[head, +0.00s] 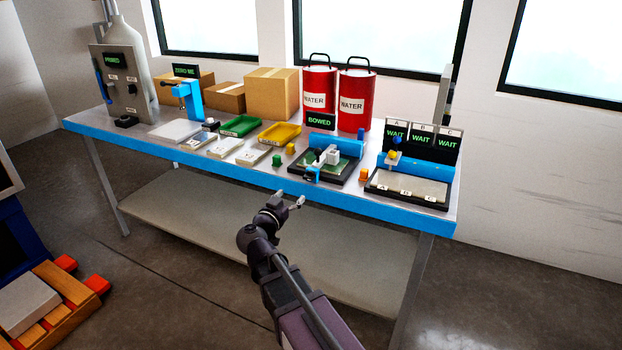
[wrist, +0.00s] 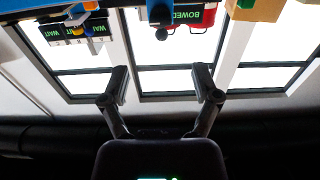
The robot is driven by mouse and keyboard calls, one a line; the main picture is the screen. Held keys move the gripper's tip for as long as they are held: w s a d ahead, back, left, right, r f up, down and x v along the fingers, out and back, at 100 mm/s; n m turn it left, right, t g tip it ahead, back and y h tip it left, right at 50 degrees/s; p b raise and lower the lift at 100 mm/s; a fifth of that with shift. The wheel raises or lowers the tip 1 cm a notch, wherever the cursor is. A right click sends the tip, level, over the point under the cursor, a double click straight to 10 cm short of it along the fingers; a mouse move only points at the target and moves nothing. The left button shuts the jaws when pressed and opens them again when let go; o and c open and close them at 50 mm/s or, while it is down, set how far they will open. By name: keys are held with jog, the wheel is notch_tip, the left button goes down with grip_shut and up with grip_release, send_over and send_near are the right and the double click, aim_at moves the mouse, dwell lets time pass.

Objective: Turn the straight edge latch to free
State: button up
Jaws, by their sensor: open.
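A grey-white piece and a small blue part (head: 312,172) sit over the plate. Which part is the straight edge latch is too small to tell. My gripper (head: 290,197) is open and empty, in front of the bench's front edge and apart from the fixture. In the wrist view, my gripper (wrist: 163,88) shows two spread fingers with nothing between them. The "BOWED" sign (wrist: 188,15) shows upside down there.
Green (head: 240,126) and yellow (head: 280,133) trays lie left of the fixture. A green cube (head: 277,160) and orange blocks stand close by. The "WAIT" station (head: 410,185) stands at right. Red water cans (head: 319,90) and cardboard boxes (head: 271,93) stand behind.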

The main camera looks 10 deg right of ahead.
aim_at(307, 178)
jog(key=x, duration=1.1)
